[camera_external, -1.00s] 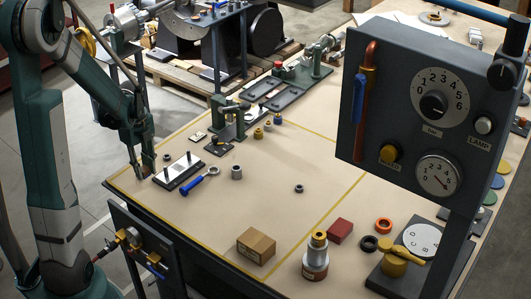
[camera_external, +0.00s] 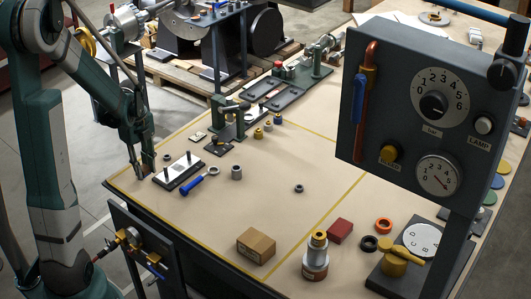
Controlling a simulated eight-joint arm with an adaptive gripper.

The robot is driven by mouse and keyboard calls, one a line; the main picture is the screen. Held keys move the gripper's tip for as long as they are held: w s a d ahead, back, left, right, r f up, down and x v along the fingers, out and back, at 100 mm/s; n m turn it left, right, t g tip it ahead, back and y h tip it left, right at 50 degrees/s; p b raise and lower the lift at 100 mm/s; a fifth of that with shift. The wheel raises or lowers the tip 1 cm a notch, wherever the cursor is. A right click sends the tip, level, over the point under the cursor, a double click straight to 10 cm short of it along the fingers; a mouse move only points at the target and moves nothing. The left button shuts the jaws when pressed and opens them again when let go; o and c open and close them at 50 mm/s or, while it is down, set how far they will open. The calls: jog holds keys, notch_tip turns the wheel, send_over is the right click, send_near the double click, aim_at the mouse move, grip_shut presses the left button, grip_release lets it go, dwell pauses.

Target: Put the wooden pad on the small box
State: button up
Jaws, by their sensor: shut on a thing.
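The small box (camera_external: 256,245) is a plain brown cardboard box at the front of the table. It is closed, with nothing on its top. My gripper (camera_external: 139,174) points down at the table's left corner, beside the dark plate with white top, far left of the box. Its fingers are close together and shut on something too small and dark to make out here. I cannot pick out the wooden pad elsewhere on the table.
A plate with upright pins (camera_external: 178,171) and a blue-handled tool (camera_external: 199,181) lie right of my gripper. A red block (camera_external: 340,231) and a brass-topped cylinder (camera_external: 316,257) stand right of the box. A tall grey gauge panel (camera_external: 410,110) rises at right.

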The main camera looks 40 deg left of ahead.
jog(key=w+d+r+p, duration=0.15)
jog(key=w+d, duration=0.35)
jog(key=d, duration=0.7)
notch_tip(320, 180, up, 5)
jog(key=p, duration=0.2)
send_over(256, 240)
jog(key=shift+f, duration=0.1)
jog(key=shift+f+b, duration=0.4)
jog(key=shift+f, duration=2.55)
jog(key=shift+f, duration=2.05)
